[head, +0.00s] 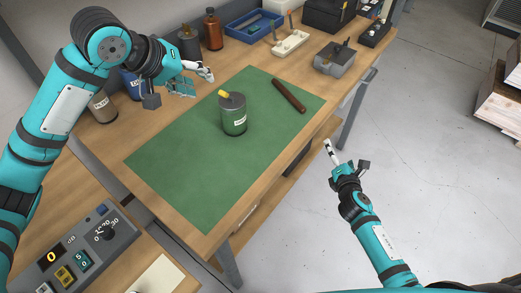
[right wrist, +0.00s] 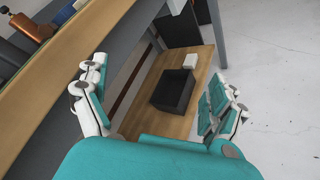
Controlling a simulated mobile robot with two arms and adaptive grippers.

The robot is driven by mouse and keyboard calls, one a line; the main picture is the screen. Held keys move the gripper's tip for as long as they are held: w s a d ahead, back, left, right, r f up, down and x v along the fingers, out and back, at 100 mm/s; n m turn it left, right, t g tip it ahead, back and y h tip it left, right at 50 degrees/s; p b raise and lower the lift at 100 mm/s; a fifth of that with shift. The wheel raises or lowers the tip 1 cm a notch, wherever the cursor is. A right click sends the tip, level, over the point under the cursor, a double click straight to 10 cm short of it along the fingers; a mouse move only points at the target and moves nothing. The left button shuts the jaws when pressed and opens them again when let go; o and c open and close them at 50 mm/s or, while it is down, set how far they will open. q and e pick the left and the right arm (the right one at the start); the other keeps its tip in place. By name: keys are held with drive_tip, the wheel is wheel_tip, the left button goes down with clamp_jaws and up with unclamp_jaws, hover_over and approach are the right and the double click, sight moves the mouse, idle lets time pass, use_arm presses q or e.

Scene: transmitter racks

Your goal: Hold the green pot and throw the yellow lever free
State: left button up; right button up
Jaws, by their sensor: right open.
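The green pot (head: 234,120) stands upright on a green mat (head: 185,165) on the workbench, with a label on its front. The yellow lever (head: 224,94) sits on top of the pot, toward its left side. My left gripper (head: 196,80) is behind and left of the pot, above the bench; its fingers look spread and nothing shows between them. My right gripper (head: 329,150) is off the bench's right edge, over the floor and apart from the pot. In the right wrist view its open fingers (right wrist: 156,100) frame a lower shelf, with nothing held.
A dark brown rod (head: 288,96) lies on the mat right of the pot. A grey box (head: 334,58), a blue tray (head: 254,24) and bottles (head: 212,30) stand farther back. A control panel (head: 85,250) is at lower left. The mat's front is clear.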

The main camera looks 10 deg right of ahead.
wheel_tip(320, 180, up, 10)
drive_tip(key=w+a+r+n+t, duration=0.1)
drive_tip(key=w+a+n+t, duration=0.1)
drive_tip(key=n, duration=0.2)
drive_tip(key=n+y, duration=0.8)
drive_tip(key=n, duration=0.3)
approach(232, 105)
drive_tip(key=shift+t, duration=0.4)
drive_tip(key=x, duration=0.4)
drive_tip(key=f+x, duration=0.1)
drive_tip(key=x, duration=0.2)
drive_tip(key=f+x, duration=0.1)
drive_tip(key=x, duration=0.3)
drive_tip(key=shift+w+d+f, duration=0.15)
drive_tip(key=shift+w, duration=0.25)
drive_tip(key=c, duration=1.6)
